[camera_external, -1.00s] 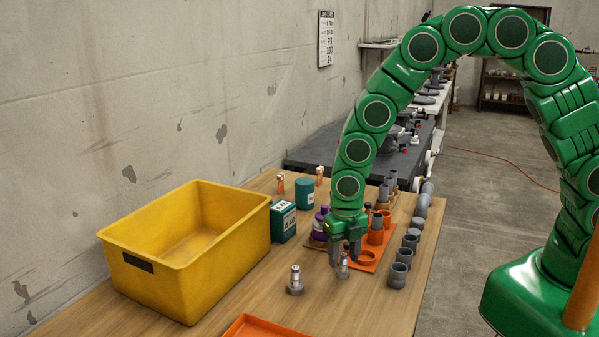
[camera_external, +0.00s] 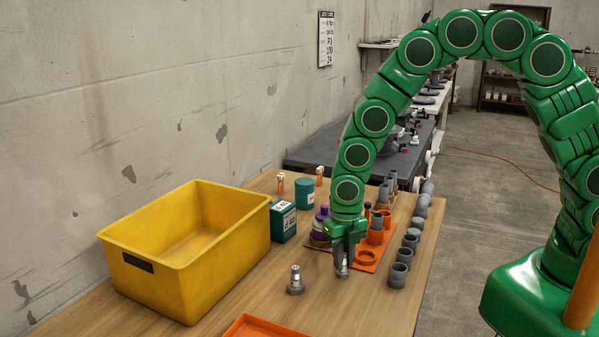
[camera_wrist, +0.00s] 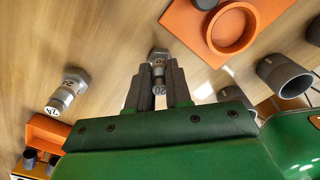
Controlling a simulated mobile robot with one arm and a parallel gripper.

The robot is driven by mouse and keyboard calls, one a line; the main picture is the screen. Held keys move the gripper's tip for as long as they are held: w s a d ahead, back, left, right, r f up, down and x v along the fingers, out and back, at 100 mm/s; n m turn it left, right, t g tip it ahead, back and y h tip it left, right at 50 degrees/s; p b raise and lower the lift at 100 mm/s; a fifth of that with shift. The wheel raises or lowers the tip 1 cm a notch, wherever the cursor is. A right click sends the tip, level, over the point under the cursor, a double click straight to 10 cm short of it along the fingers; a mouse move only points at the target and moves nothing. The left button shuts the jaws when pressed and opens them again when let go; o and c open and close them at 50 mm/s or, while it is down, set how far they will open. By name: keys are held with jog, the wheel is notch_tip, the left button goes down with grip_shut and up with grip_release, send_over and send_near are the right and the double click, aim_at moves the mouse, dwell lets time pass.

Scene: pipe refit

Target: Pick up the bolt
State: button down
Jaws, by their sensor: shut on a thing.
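A grey bolt (camera_external: 342,268) stands head down on the wooden table, between the fingers of my gripper (camera_external: 344,262). In the wrist view the same bolt (camera_wrist: 158,66), labelled 20, sits between the fingertips of my gripper (camera_wrist: 158,82), which are shut on its shank. Its wide head shows just beyond the fingertips. A second grey bolt (camera_external: 295,281) stands on the table to the left of my gripper. It also shows in the wrist view (camera_wrist: 68,92), labelled 24, apart from the fingers.
An orange board (camera_external: 372,266) with a ring and pipe pieces lies just right of my gripper. Grey pipe fittings (camera_external: 398,275) line the right side. A yellow bin (camera_external: 190,285) stands at left. An orange tray (camera_external: 262,328) lies at the front edge. Boxes and bottles stand behind.

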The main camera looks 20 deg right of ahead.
jog(key=shift+r, duration=0.65)
notch_tip(320, 180, up, 2)
jog(key=shift+r, duration=0.1)
jog(key=s+d+r, duration=0.8)
jog(key=d+r, duration=0.1)
jog(key=d, duration=0.2)
jog(key=shift+s+r, duration=0.25)
jog(key=shift+s, duration=0.15)
